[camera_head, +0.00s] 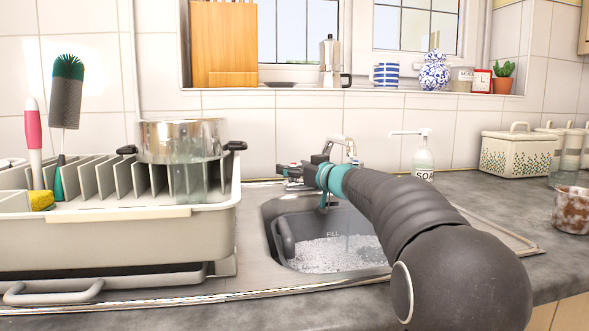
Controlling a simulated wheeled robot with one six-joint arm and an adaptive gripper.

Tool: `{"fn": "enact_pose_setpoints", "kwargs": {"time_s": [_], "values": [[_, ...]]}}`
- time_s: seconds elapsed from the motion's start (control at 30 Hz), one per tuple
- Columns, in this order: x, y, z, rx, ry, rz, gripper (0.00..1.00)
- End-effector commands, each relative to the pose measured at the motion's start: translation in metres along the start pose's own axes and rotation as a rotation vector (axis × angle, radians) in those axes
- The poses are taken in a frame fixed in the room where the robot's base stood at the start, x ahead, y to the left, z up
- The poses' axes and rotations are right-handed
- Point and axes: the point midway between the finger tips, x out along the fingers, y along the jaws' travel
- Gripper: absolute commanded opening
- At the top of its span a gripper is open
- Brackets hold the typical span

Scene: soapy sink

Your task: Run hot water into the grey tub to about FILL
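The grey tub (284,240) sits in the sink, with the word FILL (332,234) on its inner back wall. White foam lies inside, its top edge a little below the lettering. The water level under the foam cannot be seen. The chrome tap (341,144) stands behind the tub, partly hidden by my arm. A faint vertical streak shows below it; I cannot tell surely whether water runs. My gripper (287,171) is beside the tap, to its left, over the back edge of the sink. Its fingers are small and overlapped, so their opening and any contact with a tap handle are unclear.
A cream dish rack (120,245) with a steel pot (180,141) and brushes stands left of the sink. A soap bottle (423,160) stands behind my arm. A stained glass (571,209) and a cream container (508,153) are at right. My arm crosses the sink's right side.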

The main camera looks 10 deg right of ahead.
Motion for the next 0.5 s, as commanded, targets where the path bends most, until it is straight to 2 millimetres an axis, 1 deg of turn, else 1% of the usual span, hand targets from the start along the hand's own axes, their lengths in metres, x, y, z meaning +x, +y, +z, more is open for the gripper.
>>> {"fn": "enact_pose_setpoints", "kwargs": {"time_s": [0.03,0.07,0.1,0.17,0.2,0.23,0.37,0.5], "values": [[-0.0001,0.0,0.0,0.0,0.0,0.0,0.59],[-0.0002,0.0,0.0,0.0,0.0,0.0,0.52],[-0.0002,0.0,0.0,0.0,0.0,0.0,0.42],[-0.0002,0.0,0.0,0.0,0.0,0.0,0.27],[-0.0003,0.0,-0.0001,0.0,0.0,0.0,0.17],[-0.0003,0.0,0.0,0.0,0.0,0.0,0.14],[-0.0002,-0.0003,-0.0005,0.0,0.001,0.004,0.14],[0.0003,-0.0018,-0.0027,0.0,0.005,0.056,0.14]]}}
